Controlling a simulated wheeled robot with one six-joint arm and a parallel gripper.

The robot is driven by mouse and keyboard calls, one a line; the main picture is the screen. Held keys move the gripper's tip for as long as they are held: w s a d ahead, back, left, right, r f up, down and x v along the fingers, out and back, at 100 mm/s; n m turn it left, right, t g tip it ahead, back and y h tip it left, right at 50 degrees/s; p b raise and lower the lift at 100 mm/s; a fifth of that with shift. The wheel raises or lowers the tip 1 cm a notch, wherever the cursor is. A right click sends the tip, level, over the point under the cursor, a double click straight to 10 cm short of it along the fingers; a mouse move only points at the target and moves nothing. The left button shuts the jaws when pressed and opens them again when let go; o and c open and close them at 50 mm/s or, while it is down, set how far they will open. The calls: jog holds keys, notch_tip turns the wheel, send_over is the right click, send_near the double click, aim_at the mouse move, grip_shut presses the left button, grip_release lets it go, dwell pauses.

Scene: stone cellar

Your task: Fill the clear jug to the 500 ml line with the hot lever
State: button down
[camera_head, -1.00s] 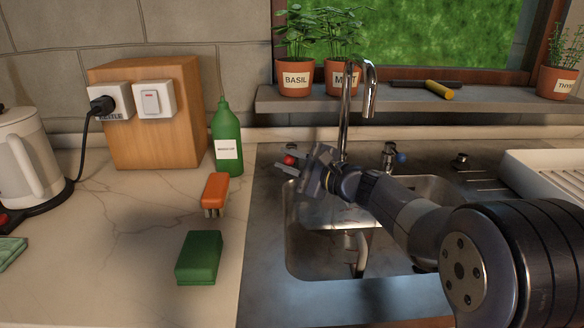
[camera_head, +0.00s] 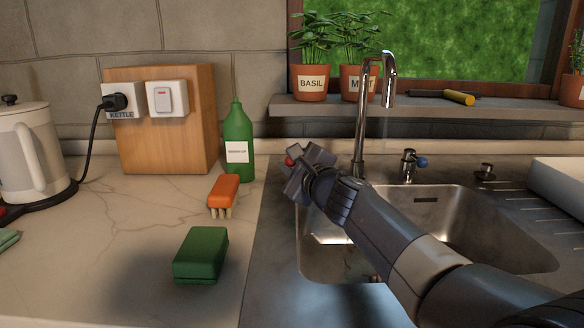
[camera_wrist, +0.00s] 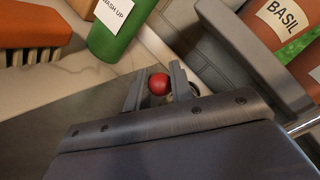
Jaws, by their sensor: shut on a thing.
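The hot lever, with a red knob (camera_head: 290,161), is at the left of the tall chrome tap (camera_head: 362,120). In the wrist view the red knob (camera_wrist: 159,84) sits between my two fingers. My gripper (camera_head: 292,164) is shut on it. The tap's spout (camera_head: 389,75) curves over the steel sink (camera_head: 460,225). I cannot tell clearly whether water runs from it. The clear jug cannot be made out now; my arm covers that part of the sink, so its water level and 500 ml line are hidden.
A blue-knobbed lever (camera_head: 421,162) stands right of the tap. Left of the sink are a green wash-up bottle (camera_head: 237,135), an orange brush (camera_head: 223,190) and a green sponge (camera_head: 201,253). Basil (camera_head: 312,85) stands on the shelf above; a white drainer (camera_head: 560,190) is at right.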

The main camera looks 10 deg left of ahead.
jog(key=c, duration=1.3)
grip_release()
jog(key=shift+s+d, duration=0.1)
jog(key=v, duration=1)
jog(key=shift+s+d, duration=0.15)
jog(key=shift+s, duration=0.1)
jog(key=shift+c, duration=0.3)
